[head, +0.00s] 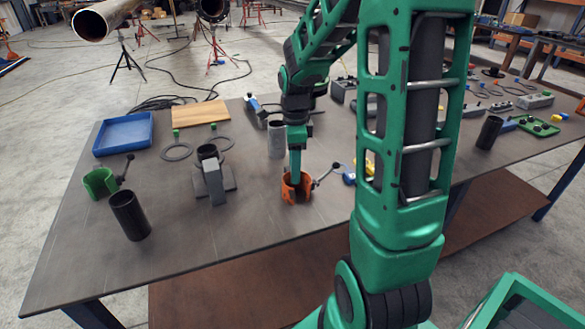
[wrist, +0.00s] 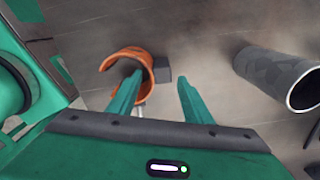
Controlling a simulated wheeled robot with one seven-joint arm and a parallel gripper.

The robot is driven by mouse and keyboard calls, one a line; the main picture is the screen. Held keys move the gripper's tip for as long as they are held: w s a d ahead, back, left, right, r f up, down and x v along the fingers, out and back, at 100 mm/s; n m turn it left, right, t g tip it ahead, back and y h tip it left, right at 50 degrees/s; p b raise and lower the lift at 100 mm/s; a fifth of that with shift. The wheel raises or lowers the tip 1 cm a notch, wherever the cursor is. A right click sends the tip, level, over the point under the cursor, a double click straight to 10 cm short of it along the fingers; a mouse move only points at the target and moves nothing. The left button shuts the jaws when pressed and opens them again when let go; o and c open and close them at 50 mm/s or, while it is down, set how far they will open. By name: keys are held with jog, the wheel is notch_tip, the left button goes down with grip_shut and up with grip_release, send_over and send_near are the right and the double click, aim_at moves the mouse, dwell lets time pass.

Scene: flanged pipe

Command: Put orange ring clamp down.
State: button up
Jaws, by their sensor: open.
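The orange ring clamp (head: 289,194) stands on the table, near the middle of its front half in the head view. A lever with a dark knob (head: 336,166) sticks out to its right. My gripper (head: 296,179) points down at the clamp from above. In the wrist view the clamp (wrist: 130,53) shows as an open orange ring. My gripper (wrist: 159,79) is open there, with the left finger across the ring's opening and the right finger outside it. The ring wall and a dark block (wrist: 163,69) show between the fingers. Contact with the clamp cannot be told.
A grey pipe (head: 276,140) stands behind the clamp; it also shows in the wrist view (wrist: 275,72). A grey fixture (head: 214,183), a black tube (head: 130,216), a green clamp (head: 99,183) and a blue tray (head: 123,134) are to the left. The front table strip is clear.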

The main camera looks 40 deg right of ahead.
notch_tip(320, 180, up, 10)
jog(key=s+a+f+n, duration=0.1)
jog(key=s+n, duration=0.8)
jog(key=s, duration=0.2)
jog(key=s+a+f+n, duration=0.1)
jog(key=s+f+n, duration=0.1)
jog(key=s+n, duration=0.7)
jog(key=s, duration=0.3)
jog(key=shift+s+a+f, duration=0.2)
jog(key=shift+s+a, duration=0.05)
jog(key=shift+w+f, duration=0.25)
jog(key=shift+w, duration=0.4)
